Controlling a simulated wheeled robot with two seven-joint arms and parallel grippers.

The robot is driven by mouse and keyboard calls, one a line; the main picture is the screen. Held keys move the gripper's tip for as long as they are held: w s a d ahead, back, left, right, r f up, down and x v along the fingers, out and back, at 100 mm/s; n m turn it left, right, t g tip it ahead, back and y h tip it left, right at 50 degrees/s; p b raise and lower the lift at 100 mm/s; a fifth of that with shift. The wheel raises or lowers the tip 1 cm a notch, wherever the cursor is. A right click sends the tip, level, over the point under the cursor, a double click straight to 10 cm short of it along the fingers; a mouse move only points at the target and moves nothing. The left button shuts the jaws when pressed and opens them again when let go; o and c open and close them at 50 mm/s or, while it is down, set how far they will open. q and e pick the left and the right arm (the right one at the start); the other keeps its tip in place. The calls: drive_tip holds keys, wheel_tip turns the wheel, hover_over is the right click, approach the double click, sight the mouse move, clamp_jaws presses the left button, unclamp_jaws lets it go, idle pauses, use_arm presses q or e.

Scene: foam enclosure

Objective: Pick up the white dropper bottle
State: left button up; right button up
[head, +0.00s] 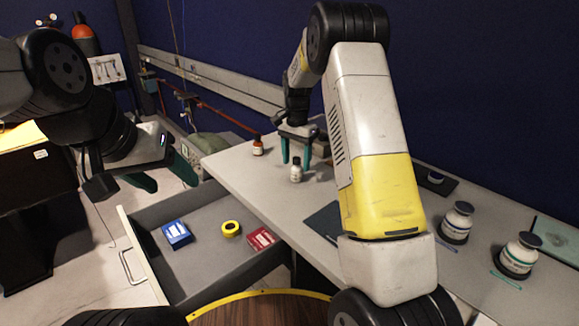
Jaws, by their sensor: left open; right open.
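The white dropper bottle (296,173) stands upright on the grey table, with a dark cap. My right gripper (297,159) is open, with its teal fingers pointing down just behind and above the bottle. The bottle shows between and slightly in front of the fingers, and I cannot tell whether they touch it. My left gripper (166,178) is open and empty at the left, over the floor beyond the open drawer.
A brown bottle (258,147) stands left of my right gripper. The open drawer (199,256) holds a blue box (176,234), a yellow tape roll (231,228) and a red box (261,239). Two large white jars (457,222) (519,255) stand at the right. My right arm hides part of the table.

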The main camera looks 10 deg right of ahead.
sight(297, 171)
drive_tip(key=f, duration=0.5)
drive_tip(key=shift+w+d+f, duration=0.1)
drive_tip(key=shift+w+f, duration=0.05)
drive_tip(key=shift+w, duration=0.1)
clamp_jaws()
